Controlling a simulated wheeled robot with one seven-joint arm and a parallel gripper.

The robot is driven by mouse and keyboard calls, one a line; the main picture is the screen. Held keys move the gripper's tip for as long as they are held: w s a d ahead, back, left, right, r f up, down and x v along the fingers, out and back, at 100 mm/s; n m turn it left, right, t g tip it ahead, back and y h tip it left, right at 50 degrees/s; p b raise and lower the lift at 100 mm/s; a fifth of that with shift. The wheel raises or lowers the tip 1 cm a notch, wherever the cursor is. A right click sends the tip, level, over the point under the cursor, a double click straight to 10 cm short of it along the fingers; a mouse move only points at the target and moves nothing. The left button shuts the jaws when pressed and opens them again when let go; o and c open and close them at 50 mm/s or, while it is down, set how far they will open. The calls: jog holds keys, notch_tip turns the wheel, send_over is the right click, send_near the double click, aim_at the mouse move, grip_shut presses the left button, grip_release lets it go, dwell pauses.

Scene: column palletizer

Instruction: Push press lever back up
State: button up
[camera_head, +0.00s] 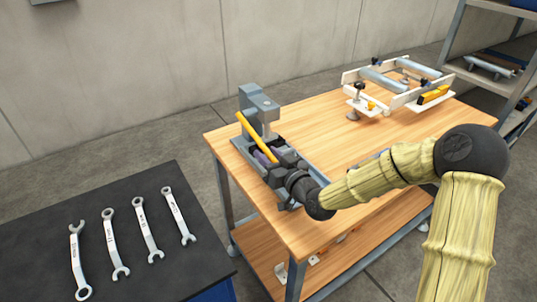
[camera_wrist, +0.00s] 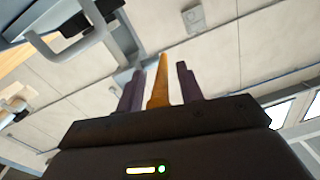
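The press (camera_head: 262,105) is a grey column with an overhanging head at the left back corner of the wooden workbench. Its yellow lever (camera_head: 256,137) slopes from upper left down to lower right, towards my gripper (camera_head: 266,157). In the wrist view the lever (camera_wrist: 160,82) stands between the two purple fingers of my gripper (camera_wrist: 162,88). A gap shows on each side of the lever, so the fingers look open around it. Contact with the lever cannot be told. My gripper and wrist hide the lower lever end and part of the press base in the head view.
A white fixture frame (camera_head: 393,103) with rollers stands at the back right of the workbench (camera_head: 335,135). A dark table (camera_head: 105,210) with several wrenches is at left. A shelf (camera_head: 505,75) stands at far right. The middle bench top is mostly clear behind my arm.

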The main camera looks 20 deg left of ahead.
grip_shut()
jog(key=shift+w+r, duration=0.1)
dwell(0.3)
